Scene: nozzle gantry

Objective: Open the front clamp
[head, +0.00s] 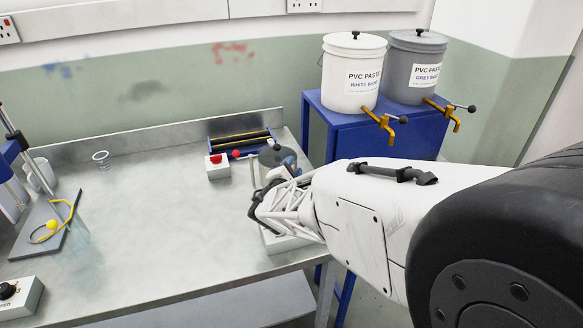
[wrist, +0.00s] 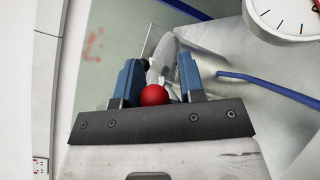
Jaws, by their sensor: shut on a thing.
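In the wrist view my gripper (wrist: 160,80) has its two blue fingers on either side of a grey handle (wrist: 158,66) with a red ball knob (wrist: 154,95). It is shut on this handle, which appears to be the front clamp's lever. The knob sits between the fingers, close to the dark gripper bar. In the head view my gripper (head: 264,204) is at the front right of the bench, in front of a dark grey rounded device (head: 276,156). My arm hides the clamp there. Another red ball (head: 236,154) shows left of the device.
A white box with a red button (head: 217,166) stands left of the device. A blue frame with dark rollers (head: 240,143) is behind. Paste buckets (head: 352,75) with yellow taps stand on a blue stand at right. A dial gauge (wrist: 285,15) is close. The bench (head: 160,225) middle is clear.

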